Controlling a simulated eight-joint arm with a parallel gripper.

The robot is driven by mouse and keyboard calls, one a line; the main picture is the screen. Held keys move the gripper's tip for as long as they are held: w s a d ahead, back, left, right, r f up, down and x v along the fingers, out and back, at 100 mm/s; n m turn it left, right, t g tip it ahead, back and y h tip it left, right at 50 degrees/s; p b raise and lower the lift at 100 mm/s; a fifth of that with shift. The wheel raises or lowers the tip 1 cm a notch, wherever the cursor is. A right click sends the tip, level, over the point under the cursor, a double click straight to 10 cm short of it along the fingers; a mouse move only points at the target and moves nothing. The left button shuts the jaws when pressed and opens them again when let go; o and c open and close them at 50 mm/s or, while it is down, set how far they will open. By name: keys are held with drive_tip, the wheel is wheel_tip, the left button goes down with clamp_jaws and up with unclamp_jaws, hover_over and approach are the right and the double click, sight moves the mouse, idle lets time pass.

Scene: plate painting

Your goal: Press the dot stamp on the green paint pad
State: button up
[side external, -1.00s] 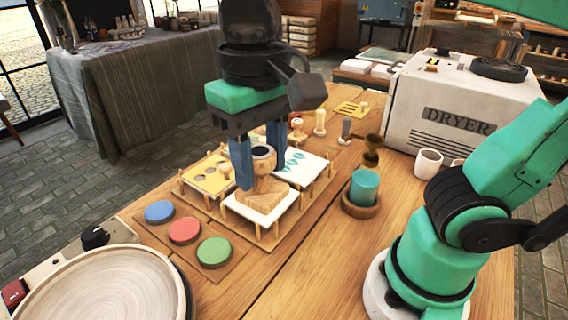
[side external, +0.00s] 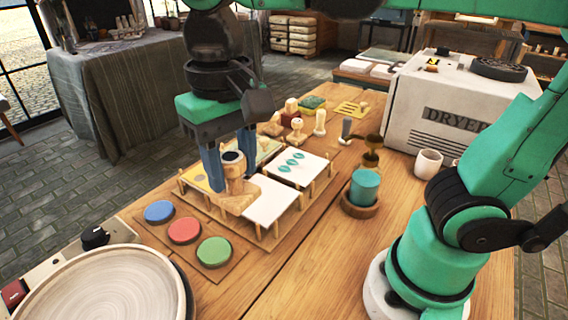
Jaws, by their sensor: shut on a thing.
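My gripper (side external: 232,176) is shut on a wooden stamp (side external: 236,198) with a round handle, a dark top and a broad base. The frames do not show the face of this stamp, so I cannot tell if it is the dot stamp. It is held upright over the left edge of the blank white card. The green paint pad (side external: 214,251) is a round pad at the near end of a row of pads on a wooden board. It lies in front of and below my gripper, apart from the stamp.
The red pad (side external: 184,230) and blue pad (side external: 159,211) sit beyond the green one. White card (side external: 272,203) and printed card (side external: 298,168) lie on a rack with small posts. Several stamps stand behind. A turntable (side external: 105,288) is at front left, a teal cup (side external: 364,188) at right.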

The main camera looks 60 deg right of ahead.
drive_tip(key=shift+w+d+f, duration=0.1)
drive_tip(key=shift+w+f, duration=1.25)
drive_tip(key=shift+f, duration=1.2)
drive_tip(key=shift+w+d+f, duration=0.1)
drive_tip(key=shift+w+f, duration=1.2)
drive_tip(key=shift+f, duration=1.2)
drive_tip(key=shift+w+d+f, duration=0.1)
drive_tip(key=shift+w+f, duration=1.25)
drive_tip(key=shift+f, duration=1.2)
drive_tip(key=shift+f, duration=0.6)
drive_tip(key=shift+r, duration=0.15)
wheel_tip(320, 180, up, 7)
